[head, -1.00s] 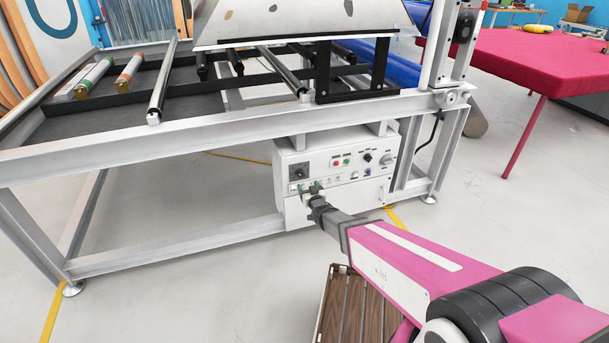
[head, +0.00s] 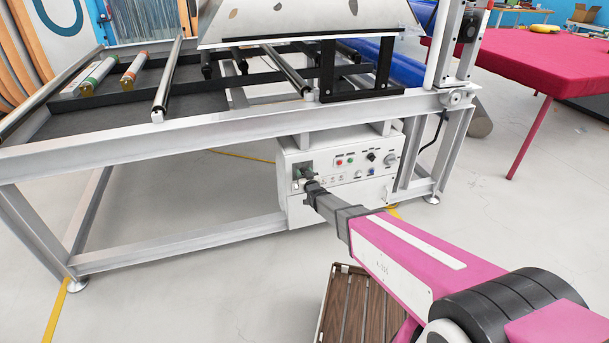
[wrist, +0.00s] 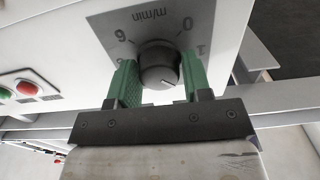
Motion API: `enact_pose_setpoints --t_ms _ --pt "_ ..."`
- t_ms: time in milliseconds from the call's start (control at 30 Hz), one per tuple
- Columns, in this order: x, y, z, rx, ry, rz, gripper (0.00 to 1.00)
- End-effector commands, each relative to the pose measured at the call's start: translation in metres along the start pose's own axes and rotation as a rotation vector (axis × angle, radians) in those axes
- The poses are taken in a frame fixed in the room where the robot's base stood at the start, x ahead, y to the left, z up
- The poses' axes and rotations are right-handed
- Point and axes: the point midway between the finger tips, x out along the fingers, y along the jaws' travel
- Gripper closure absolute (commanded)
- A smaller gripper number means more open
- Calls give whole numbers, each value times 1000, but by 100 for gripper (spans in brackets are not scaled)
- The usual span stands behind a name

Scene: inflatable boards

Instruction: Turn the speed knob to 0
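The speed knob (wrist: 158,66) is a round dark knob on a grey dial plate (wrist: 150,22) in the wrist view. The plate reads "m/min" upside down, with 0 to the upper right and 6 to the left. The knob's pale pointer line is at its lower right, away from the 0. My gripper (wrist: 158,62) has its two green fingers on either side of the knob, with small gaps visible. In the head view my gripper (head: 304,178) is at the upper left of the white control box (head: 340,195) and hides the knob.
Red and green buttons (wrist: 27,88) sit beside the dial in the wrist view. The box hangs under a grey metal frame (head: 200,133), whose beam runs just above. A slatted wooden crate (head: 362,305) stands on the floor below my arm.

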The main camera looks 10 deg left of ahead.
Motion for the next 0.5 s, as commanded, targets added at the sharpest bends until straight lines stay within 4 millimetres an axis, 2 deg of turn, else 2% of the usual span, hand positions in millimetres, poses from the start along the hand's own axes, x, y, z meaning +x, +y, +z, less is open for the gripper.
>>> enact_pose_setpoints --t_ms 267,500 --pt "0 0 0 -6 0 0 78" --pt "0 0 0 -78 0 0 78"
